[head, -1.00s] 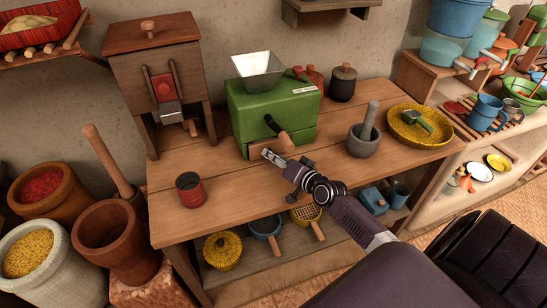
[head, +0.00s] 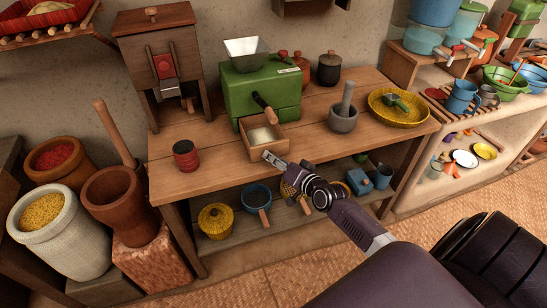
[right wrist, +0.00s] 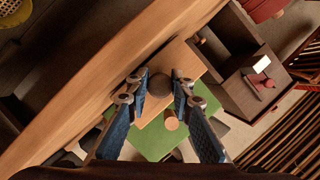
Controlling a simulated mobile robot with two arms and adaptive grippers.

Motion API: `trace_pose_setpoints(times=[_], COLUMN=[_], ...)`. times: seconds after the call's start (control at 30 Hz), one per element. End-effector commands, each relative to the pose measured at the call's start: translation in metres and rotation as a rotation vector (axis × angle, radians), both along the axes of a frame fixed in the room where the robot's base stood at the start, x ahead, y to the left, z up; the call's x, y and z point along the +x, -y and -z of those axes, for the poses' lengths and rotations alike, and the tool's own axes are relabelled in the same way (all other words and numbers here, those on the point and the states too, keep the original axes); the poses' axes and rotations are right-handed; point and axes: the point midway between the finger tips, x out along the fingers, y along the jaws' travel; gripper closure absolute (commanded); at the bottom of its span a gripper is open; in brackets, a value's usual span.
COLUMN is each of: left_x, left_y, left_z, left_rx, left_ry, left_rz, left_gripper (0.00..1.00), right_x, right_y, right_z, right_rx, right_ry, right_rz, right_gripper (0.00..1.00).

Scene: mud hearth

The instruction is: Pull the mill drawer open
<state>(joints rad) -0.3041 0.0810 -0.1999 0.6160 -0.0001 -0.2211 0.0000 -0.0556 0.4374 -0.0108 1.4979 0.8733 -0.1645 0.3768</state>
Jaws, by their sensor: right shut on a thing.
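The green mill (head: 262,96) with its metal hopper stands on the wooden table. Its wooden drawer (head: 283,147) sticks well out of the front, and pale powder shows inside. My right gripper (head: 270,157) is at the drawer's front. In the right wrist view, its two blue-padded fingers (right wrist: 160,84) are shut on the round dark drawer knob (right wrist: 160,89). The fingers hide the knob in the head view. The mill's crank handle (head: 263,104) hangs over the back of the drawer. My left gripper is out of view.
A red tin (head: 186,157) stands left of the drawer. A mortar with pestle (head: 343,118) and a yellow tray (head: 404,112) are to the right. A tall wooden mill (head: 160,58) stands behind left. A lower shelf holds several bowls. Floor in front is clear.

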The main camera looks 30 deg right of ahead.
Motion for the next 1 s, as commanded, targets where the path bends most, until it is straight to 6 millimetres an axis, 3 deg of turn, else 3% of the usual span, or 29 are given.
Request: trace_pose_setpoints(times=[0.17, 0.2, 0.27, 0.53, 0.67, 1.0], left_x=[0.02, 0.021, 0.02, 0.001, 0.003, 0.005], left_y=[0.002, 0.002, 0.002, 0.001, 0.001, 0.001], left_z=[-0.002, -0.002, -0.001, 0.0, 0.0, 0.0], left_rx=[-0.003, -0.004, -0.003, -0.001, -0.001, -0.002], left_ry=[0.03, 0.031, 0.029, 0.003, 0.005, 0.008], left_rz=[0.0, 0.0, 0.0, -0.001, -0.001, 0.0], left_gripper=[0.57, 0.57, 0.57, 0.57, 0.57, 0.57], right_x=[0.0, 0.0, 0.0, 0.0, -0.008, -0.067], right_y=[0.001, 0.001, 0.001, 0.001, 0.001, 0.004], right_z=[-0.001, -0.001, 0.0, 0.0, 0.0, -0.017], right_rx=[0.0, 0.0, -0.001, 0.001, 0.002, 0.0], right_ry=[0.003, 0.003, 0.003, 0.001, 0.0, -0.001], right_rz=[0.002, 0.002, 0.003, 0.002, 0.002, 0.001], right_gripper=[1.0, 0.77, 0.7, 0.7, 0.7, 0.7])
